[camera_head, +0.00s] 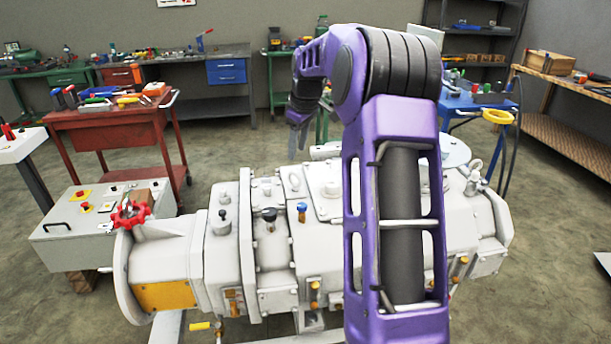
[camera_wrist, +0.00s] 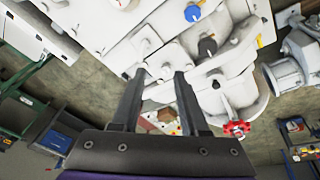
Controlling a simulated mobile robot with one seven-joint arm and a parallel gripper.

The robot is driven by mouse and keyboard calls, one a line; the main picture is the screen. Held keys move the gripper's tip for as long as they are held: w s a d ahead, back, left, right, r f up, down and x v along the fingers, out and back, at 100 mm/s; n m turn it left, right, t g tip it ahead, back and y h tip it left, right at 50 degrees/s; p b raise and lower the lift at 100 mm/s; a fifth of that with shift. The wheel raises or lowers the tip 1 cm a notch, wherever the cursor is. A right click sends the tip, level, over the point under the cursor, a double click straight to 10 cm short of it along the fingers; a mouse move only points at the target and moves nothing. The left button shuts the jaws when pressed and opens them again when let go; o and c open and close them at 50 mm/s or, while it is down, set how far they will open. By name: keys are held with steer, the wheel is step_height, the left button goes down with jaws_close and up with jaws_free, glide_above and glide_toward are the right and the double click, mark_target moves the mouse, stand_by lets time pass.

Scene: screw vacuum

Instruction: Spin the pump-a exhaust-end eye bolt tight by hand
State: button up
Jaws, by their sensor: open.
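The pump (camera_head: 330,245) is a long white machine with its body across the head view; part of it fills the top of the wrist view (camera_wrist: 100,22). An upright eye bolt (camera_head: 475,170) stands on its right part. I cannot tell which end is the exhaust end. My gripper (camera_head: 297,152) hangs above and behind the pump's far side, partly hidden by the arm's wrist. In the wrist view my gripper (camera_wrist: 160,74) is open, with nothing clearly held. A small pale fitting (camera_wrist: 145,46) on the pump lies just beyond the left fingertip; I cannot tell if it is an eye bolt.
A red handwheel (camera_head: 130,214) sits at the pump's left end. Black-topped (camera_head: 269,216) and blue-topped (camera_head: 302,208) fittings rise from its top. A control box (camera_head: 75,240) and red tool cart (camera_head: 110,130) stand left, a blue cart (camera_head: 470,104) behind right.

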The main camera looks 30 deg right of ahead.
mark_target(298, 174)
steer(key=d+m+t+y, duration=0.1)
steer(key=d+m, duration=0.1)
steer(key=d, duration=0.3)
steer(key=x, duration=0.5)
steer(key=w+x, duration=0.1)
steer(key=x, duration=1.1)
steer(key=shift+w+a+r, duration=0.15)
steer(key=shift+a+r, duration=0.2)
jaws_close()
